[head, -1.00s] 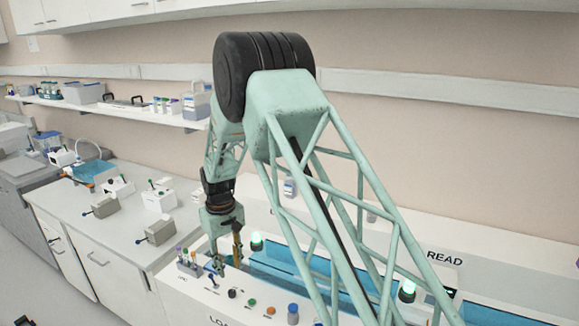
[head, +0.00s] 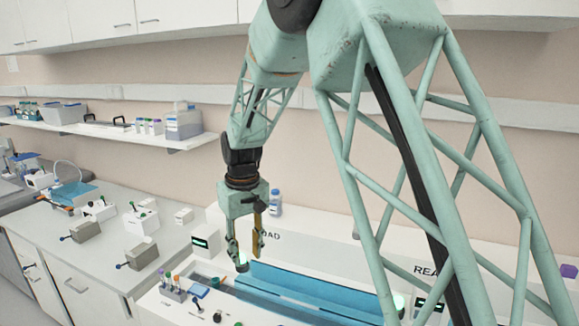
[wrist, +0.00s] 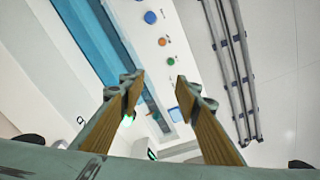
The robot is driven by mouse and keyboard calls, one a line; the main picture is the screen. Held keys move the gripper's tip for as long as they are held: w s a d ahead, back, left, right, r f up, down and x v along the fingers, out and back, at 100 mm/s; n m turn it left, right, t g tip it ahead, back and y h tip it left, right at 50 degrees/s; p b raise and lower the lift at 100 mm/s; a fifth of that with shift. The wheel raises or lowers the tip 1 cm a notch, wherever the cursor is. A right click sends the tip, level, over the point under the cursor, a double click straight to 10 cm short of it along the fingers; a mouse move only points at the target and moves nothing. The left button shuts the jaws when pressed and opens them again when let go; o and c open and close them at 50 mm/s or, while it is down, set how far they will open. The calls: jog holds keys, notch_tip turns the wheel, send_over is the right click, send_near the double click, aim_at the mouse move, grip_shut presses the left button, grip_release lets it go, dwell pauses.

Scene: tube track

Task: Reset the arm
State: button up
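My arm is pale green and ends in my gripper (head: 246,254), which hangs over the white machine near its LOAD end. It also shows in the wrist view (wrist: 158,88), with two tan-padded fingers spread apart and nothing between them. The gripper is open and empty. In the head view its fingers overlap the left end of the blue track (head: 300,287). The wrist view looks down past the fingers onto the machine's white top, with the blue track (wrist: 92,45) at upper left.
A small rack of colour-capped tubes (head: 174,290) stands left of the gripper on the machine. A white bottle with a blue cap (head: 275,203) stands behind it. The bench at left holds several small grey and white devices (head: 86,231). A wall shelf (head: 150,137) runs behind.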

jog(key=s+d+r+m+t+b, duration=0.1)
jog(key=s+d+r+m+t, duration=0.15)
jog(key=s+d+r, duration=1.8)
jog(key=s+d+m, duration=0.1)
jog(key=s+d, duration=0.3)
jog(key=s, duration=0.4)
jog(key=s+d+m+b, duration=0.1)
jog(key=s+d+m, duration=0.1)
jog(key=s+d, duration=0.3)
jog(key=s+d+f+m, duration=0.1)
jog(key=s+d, duration=0.3)
jog(key=s, duration=0.9)
jog(key=shift+d+t+b, duration=0.15)
jog(key=shift+t+b, duration=0.15)
jog(key=shift+t, duration=0.05)
